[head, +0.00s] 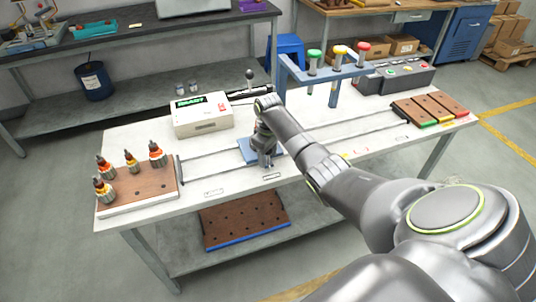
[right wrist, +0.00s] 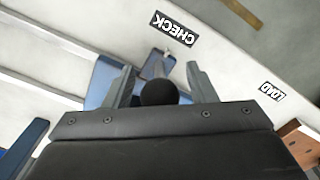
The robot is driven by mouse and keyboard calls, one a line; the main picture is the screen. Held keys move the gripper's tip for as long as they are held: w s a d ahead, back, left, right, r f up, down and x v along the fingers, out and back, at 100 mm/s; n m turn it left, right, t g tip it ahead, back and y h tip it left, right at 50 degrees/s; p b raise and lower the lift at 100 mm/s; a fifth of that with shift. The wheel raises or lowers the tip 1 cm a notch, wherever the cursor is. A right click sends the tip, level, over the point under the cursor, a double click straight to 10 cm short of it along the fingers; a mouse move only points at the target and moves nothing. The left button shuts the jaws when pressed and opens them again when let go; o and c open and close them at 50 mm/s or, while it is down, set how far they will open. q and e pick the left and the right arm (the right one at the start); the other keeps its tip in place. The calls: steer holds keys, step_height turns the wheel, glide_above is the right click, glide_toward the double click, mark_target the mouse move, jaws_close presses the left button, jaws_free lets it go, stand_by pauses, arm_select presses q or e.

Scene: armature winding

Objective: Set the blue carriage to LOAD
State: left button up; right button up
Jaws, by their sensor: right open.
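The blue carriage (head: 246,151) sits on two rails in the middle of the table, beside a label (head: 272,177). In the right wrist view the carriage (right wrist: 103,82) is partly hidden behind my fingers, and the label beside it reads CHECK (right wrist: 175,29). A LOAD label (right wrist: 272,91) lies farther right there; in the head view it is the label (head: 213,192) nearer the left board. My right gripper (head: 265,162) is low over the carriage, open, with a round black knob (right wrist: 158,93) between its fingers. Whether they touch it I cannot tell. My left gripper is not in view.
A brown board (head: 140,186) with several orange-and-black pieces stands at the rails' left end. Behind the rails are a white box with a screen (head: 203,117) and a blue frame (head: 333,92) with coloured caps. Coloured-edged brown blocks (head: 430,108) lie at the right.

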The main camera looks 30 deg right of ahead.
steer(key=shift+c, duration=0.4)
jaws_close()
steer(key=shift+w+a+p, duration=0.2)
steer(key=shift+a+p, duration=0.1)
steer(key=shift+a, duration=0.55)
steer(key=a, duration=0.3)
steer(key=w+a, duration=0.1)
steer(key=a, duration=0.2)
steer(key=w+a+p, duration=0.1)
steer(key=a, duration=0.2)
steer(key=shift+w, duration=0.1)
steer(key=a, duration=0.2)
steer(key=w+a, duration=0.1)
steer(key=a, duration=0.2)
steer(key=w+a+b, duration=0.1)
steer(key=a, duration=0.1)
steer(key=shift+a, duration=0.2)
steer(key=shift+w+a, duration=0.15)
steer(key=shift+a, duration=0.65)
steer(key=shift+r, duration=0.1)
